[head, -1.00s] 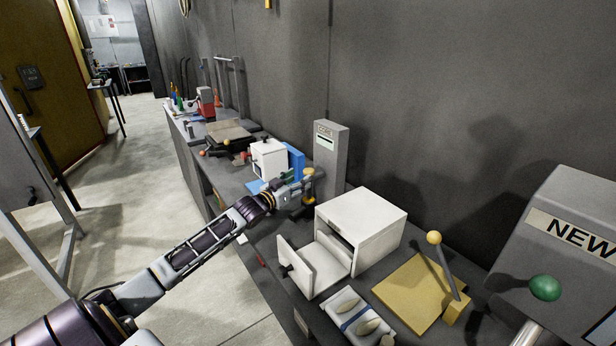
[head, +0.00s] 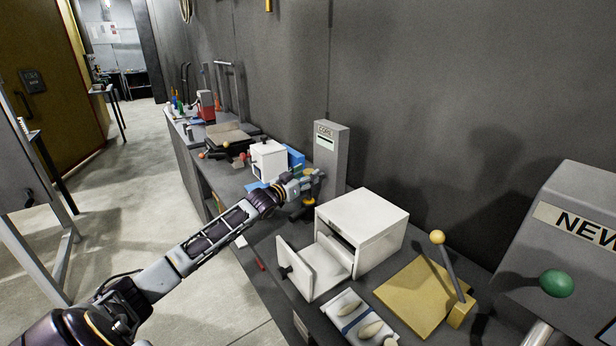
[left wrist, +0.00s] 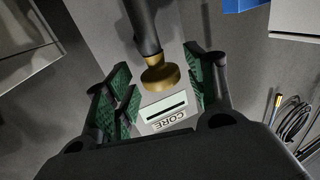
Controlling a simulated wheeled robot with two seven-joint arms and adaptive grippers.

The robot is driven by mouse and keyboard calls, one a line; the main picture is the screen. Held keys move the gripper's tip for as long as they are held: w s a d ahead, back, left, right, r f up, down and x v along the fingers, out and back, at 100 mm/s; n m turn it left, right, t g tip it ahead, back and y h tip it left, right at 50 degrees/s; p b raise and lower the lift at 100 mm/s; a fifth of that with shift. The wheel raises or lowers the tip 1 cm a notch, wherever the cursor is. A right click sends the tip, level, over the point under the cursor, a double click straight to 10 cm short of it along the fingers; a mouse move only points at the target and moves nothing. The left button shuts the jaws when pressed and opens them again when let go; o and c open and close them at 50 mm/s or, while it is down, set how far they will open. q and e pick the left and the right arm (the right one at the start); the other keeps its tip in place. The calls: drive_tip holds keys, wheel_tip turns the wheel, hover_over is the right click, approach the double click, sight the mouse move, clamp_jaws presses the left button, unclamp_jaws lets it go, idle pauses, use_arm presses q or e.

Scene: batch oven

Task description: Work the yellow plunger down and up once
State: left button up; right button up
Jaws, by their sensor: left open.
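The yellow plunger's brass-yellow knob (left wrist: 161,77) sits on a dark shaft in the left wrist view. Its tip lies between the spread fingers of my left gripper (left wrist: 163,88), with gaps on both sides. In the head view my left gripper (head: 314,184) is at the plunger, in front of the grey CORE box (head: 333,158), and partly hides the shaft. The CORE label (left wrist: 167,115) shows beyond the knob in the left wrist view. My left gripper is open and holds nothing. My right gripper is not in view.
A white box with a pulled-out drawer (head: 376,222) stands close on the right. A white cabinet (head: 268,158) stands to the left. A yellow plate (head: 408,295) with a ball-topped lever (head: 438,238) and the NEW box (head: 570,230) are at the right. A wall is behind.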

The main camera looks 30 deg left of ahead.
use_arm(q)
drive_tip(key=shift+w, duration=0.75)
clamp_jaws()
